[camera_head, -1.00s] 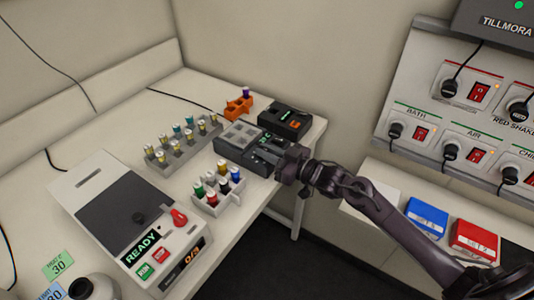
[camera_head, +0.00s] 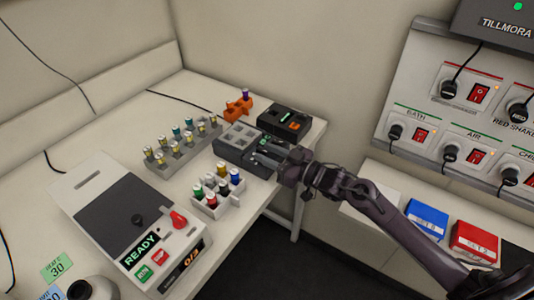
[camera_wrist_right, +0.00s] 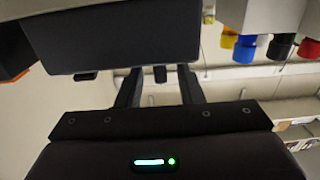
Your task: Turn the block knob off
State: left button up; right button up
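The block heater (camera_head: 235,151) is a dark grey box with a pale block on top, near the right end of the bench in the head view. A small green display glows on its right part. My right gripper (camera_head: 262,159) is at its front right side, with the fingers pointing left towards it. In the right wrist view the two fingers (camera_wrist_right: 160,90) are apart, below a dark box face. A small dark stub (camera_wrist_right: 160,74) shows between them, and I cannot tell whether it is the knob. My left gripper is out of view.
A white rack (camera_head: 219,205) of coloured vials stands close in front of the heater. Another dark device (camera_head: 285,121), an orange rack (camera_head: 238,108) and a grey vial rack (camera_head: 183,148) surround it. A READY machine (camera_head: 113,216) with a red knob is at left. Switched sockets line the right wall.

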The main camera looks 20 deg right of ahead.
jog(key=b+v, duration=0.1)
jog(key=v, duration=0.6)
jog(key=shift+s+d, duration=0.1)
dwell(0.4)
